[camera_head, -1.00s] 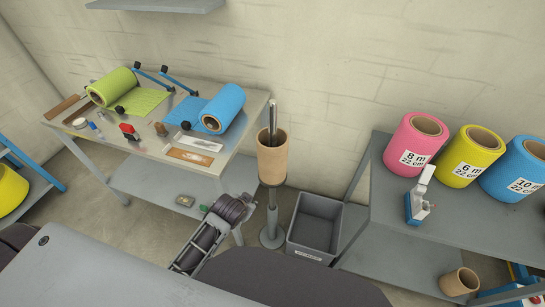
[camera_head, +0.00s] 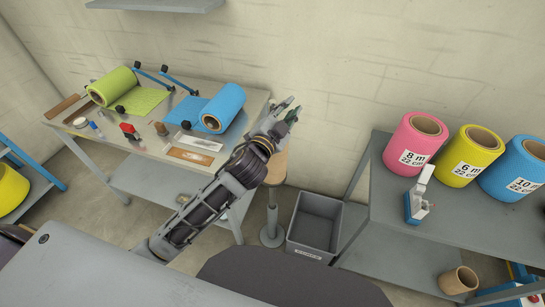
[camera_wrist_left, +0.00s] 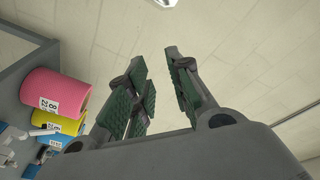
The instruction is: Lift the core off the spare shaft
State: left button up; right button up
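The brown cardboard core (camera_head: 277,168) sits on the upright spare shaft, mostly hidden behind my left arm in the head view. Only its lower right part shows. The grey stand (camera_head: 272,215) of the shaft shows below it, with a round base on the floor. My left gripper (camera_head: 288,112) is raised in front of the upper shaft, pointing up and to the right. In the left wrist view its green-padded fingers (camera_wrist_left: 160,92) are apart with nothing between them. The shaft's top is hidden. My right gripper is in neither view.
A grey bin (camera_head: 316,222) stands on the floor right of the stand. The bench (camera_head: 150,150) on the left holds green and blue film rolls. The right bench (camera_head: 385,218) carries pink, yellow and blue rolls and a tape dispenser (camera_head: 418,197). Another core (camera_head: 459,281) stands lower right.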

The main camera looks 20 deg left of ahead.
pick_arm(q)
jog(key=s+d+r+m+g+h, duration=0.1)
jog(key=s+d+r+m+h, duration=0.3)
jog(key=d+r+m+h, duration=0.8)
jog(key=s+d+f+m+g+h, duration=0.2)
jog(key=s+d+m+g+h, duration=0.35)
jog(key=m+g, duration=0.95)
jog(key=a+f+m+y, duration=0.7)
jog(key=f+y, duration=0.3)
jog(key=w+a+f+y, duration=0.2)
jog(key=w+a+y, duration=0.15)
jog(key=a, duration=0.55)
jog(key=w+a+f+y, duration=0.1)
jog(key=w+a+y, duration=0.25)
jog(key=a, duration=0.55)
jog(key=p+x, duration=0.1)
jog(key=x, duration=0.7)
jog(key=shift+w+f+t+y, duration=0.15)
jog(key=shift+f+t+y, duration=0.2)
jog(key=shift+t+y, duration=0.1)
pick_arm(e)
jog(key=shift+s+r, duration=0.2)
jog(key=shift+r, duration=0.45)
